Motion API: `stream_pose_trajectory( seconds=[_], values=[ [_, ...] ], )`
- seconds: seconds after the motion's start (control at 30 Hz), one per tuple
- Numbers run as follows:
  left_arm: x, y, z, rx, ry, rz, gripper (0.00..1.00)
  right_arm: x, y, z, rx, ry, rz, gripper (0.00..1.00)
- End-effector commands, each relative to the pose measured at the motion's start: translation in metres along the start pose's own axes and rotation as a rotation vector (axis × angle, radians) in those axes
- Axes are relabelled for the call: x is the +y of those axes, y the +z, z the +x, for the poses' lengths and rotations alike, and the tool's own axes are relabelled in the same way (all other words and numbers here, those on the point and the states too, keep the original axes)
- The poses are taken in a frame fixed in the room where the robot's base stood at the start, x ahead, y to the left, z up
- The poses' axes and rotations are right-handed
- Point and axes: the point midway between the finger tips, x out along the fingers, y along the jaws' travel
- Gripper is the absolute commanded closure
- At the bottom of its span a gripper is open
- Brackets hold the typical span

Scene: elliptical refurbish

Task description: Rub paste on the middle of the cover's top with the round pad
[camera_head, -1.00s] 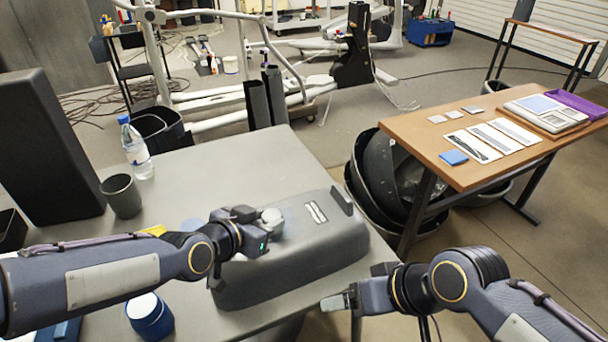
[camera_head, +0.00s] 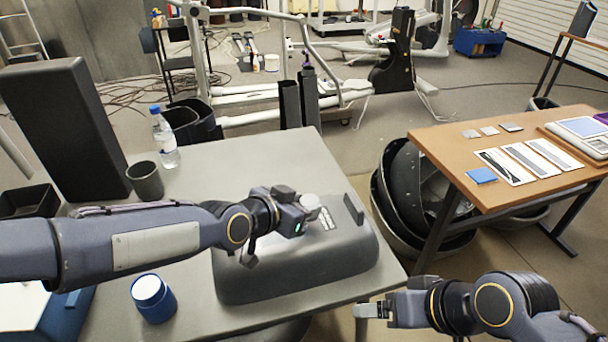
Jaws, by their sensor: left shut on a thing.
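The grey cover (camera_head: 340,258) lies on the grey table, with a white label on its top and a raised fin at its right end. My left gripper (camera_head: 304,214) is over the middle of the cover's top, shut on the round pad (camera_head: 310,202), whose pale top shows between the fingers. The pad appears to be at the cover's top; the gripper hides whether it touches. A faint bluish smear shows on the top to the left of the gripper. My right gripper (camera_head: 366,310) is off the table's front right corner; its finger gap is not clear.
A blue jar with a white lid (camera_head: 152,298) stands at the table's front left. A dark cup (camera_head: 146,181), a water bottle (camera_head: 164,138) and a tall black block (camera_head: 66,125) stand behind. A wooden table (camera_head: 465,165) with cards is at the right.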

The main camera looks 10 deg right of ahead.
Motion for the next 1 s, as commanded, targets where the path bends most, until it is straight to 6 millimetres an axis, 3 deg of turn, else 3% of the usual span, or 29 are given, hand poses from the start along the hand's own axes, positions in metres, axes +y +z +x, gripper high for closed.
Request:
stream_pose_trajectory(
  seconds=[0.5, 1.0],
  values=[
    [-0.006, -0.044, -0.022, 0.002, -0.003, -0.002, 0.83, -0.012, -0.013, -0.026, 0.000, 0.000, 0.000, 0.18],
    [-0.006, -0.046, -0.023, 0.002, -0.003, -0.002, 0.83, -0.012, -0.013, -0.026, 0.000, 0.000, 0.000, 0.18]
  ],
)
